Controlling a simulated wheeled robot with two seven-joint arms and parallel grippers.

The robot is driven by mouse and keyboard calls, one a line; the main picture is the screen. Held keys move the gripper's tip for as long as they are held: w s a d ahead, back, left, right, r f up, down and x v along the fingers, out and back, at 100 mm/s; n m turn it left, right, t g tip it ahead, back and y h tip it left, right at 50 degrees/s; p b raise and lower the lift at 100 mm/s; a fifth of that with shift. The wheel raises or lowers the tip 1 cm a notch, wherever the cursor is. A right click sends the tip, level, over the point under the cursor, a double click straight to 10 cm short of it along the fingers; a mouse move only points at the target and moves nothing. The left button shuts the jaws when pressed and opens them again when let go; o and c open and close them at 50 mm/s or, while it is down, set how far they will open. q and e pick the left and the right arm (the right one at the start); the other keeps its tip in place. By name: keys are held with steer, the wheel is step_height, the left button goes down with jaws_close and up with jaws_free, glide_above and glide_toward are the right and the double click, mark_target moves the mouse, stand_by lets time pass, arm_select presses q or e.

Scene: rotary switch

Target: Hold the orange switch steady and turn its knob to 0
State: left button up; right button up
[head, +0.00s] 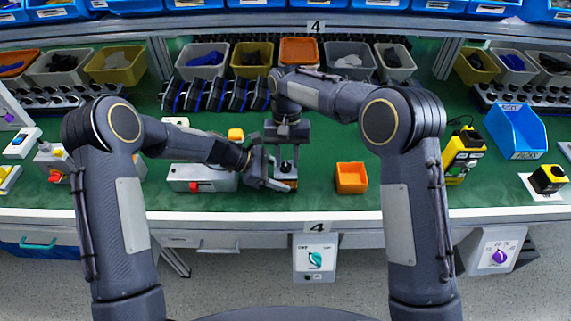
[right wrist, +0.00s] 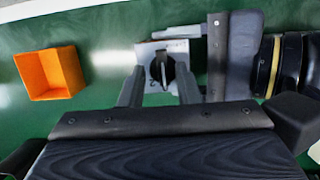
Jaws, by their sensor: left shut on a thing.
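The switch shows a small orange side (head: 291,184) at the front middle of the green bench. In the right wrist view it has a pale grey top plate with a black knob (right wrist: 161,70). The knob's pointer setting is too small to read. My left gripper (head: 275,182) comes in from the left, low at the bench, and is shut on the switch, partly hiding it. My right gripper (head: 287,163) points down above the switch. It is open, its two fingers (right wrist: 160,78) apart on either side of the knob; contact cannot be told.
An empty orange bin (head: 352,178) stands right of the switch. A grey box with a red button (head: 203,179) and a yellow button unit (head: 235,135) lie to the left. A yellow device (head: 462,152) and a blue bin (head: 516,130) stand at right. Rows of bins line the back.

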mark_target(286, 162)
arm_select(q)
steer(key=shift+w+d, duration=0.1)
steer(key=shift+d, duration=0.1)
arm_select(e)
steer(key=shift+a+r, duration=0.2)
steer(key=shift+r, duration=0.45)
arm_select(q)
steer(key=shift+a, duration=0.1)
arm_select(e)
steer(key=shift+d+r, duration=0.1)
steer(key=shift+r, duration=1.7)
arm_select(q)
steer(key=o, duration=1.1)
